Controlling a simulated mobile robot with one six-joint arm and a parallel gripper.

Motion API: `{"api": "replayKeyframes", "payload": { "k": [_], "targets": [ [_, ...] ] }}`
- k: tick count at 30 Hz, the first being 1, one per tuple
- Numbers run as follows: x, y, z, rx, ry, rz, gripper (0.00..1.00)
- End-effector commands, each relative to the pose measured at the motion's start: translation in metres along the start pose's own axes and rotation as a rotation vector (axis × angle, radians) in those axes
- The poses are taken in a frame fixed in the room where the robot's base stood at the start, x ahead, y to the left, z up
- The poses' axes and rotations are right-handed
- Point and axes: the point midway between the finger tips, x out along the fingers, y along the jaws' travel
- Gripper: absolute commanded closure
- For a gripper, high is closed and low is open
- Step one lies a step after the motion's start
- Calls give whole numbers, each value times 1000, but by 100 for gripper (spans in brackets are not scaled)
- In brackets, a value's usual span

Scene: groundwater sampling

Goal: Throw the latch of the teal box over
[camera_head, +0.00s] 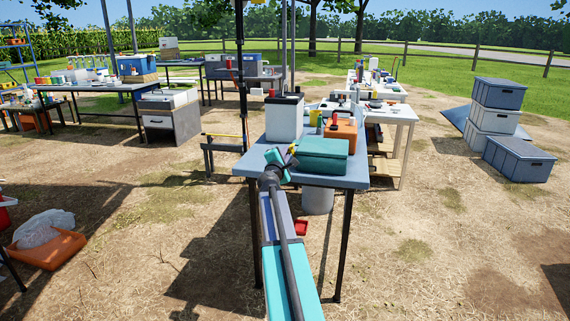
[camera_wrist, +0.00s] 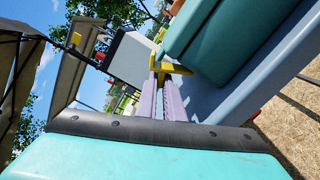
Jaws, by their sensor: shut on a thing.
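The teal box (camera_head: 320,155) sits closed on the blue-grey table (camera_head: 345,182), near its front edge. In the wrist view the teal box (camera_wrist: 225,40) fills the upper right. A yellow latch piece (camera_wrist: 172,68) shows at its side, across my fingertips. My gripper (camera_wrist: 163,76) is shut on this yellow latch, its two pale lilac fingers close together. In the head view my gripper (camera_head: 289,160) is at the left end of the teal box, and the latch (camera_head: 292,150) is a small yellow spot there. The fingers hide part of the latch.
A white box with a dark lid (camera_head: 284,118) stands behind the teal box on the left. An orange case (camera_head: 341,131) stands behind it on the right. A white table (camera_head: 398,112) with small items is farther back. Stacked grey bins (camera_head: 497,108) stand on the ground at right.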

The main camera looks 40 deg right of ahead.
Motion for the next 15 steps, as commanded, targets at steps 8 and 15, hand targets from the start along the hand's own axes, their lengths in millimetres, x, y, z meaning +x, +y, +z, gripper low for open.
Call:
{"api": "replayKeyframes", "payload": {
  "k": [8,15],
  "targets": [
    [-2,2,5,243,6,3,100],
    [-2,5,11,383,6,1,100]
  ]
}}
